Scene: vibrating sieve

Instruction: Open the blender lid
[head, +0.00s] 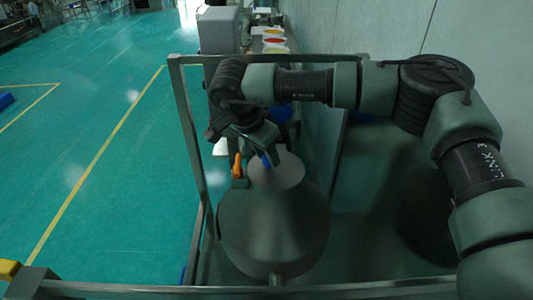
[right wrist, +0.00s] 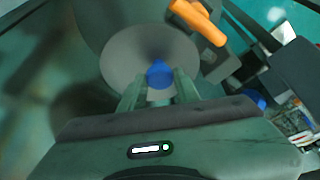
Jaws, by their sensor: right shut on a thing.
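The blender is a grey rounded vessel (head: 275,228) with a flat pale grey round lid (head: 286,176) on top. In the right wrist view the lid (right wrist: 128,48) shows as a disc with a blue knob (right wrist: 159,72) near its edge on my gripper's side. My right gripper (head: 267,162) reaches down over the lid, its fingers on either side of the knob (head: 266,161) and shut on it. The lid appears to sit on the vessel; any gap beneath it is hidden. My left gripper is not in view.
An orange handle (head: 237,166) stands beside the lid, and it also shows in the right wrist view (right wrist: 198,20). A metal frame (head: 190,130) surrounds the vessel. A wall (head: 400,30) is close on the right.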

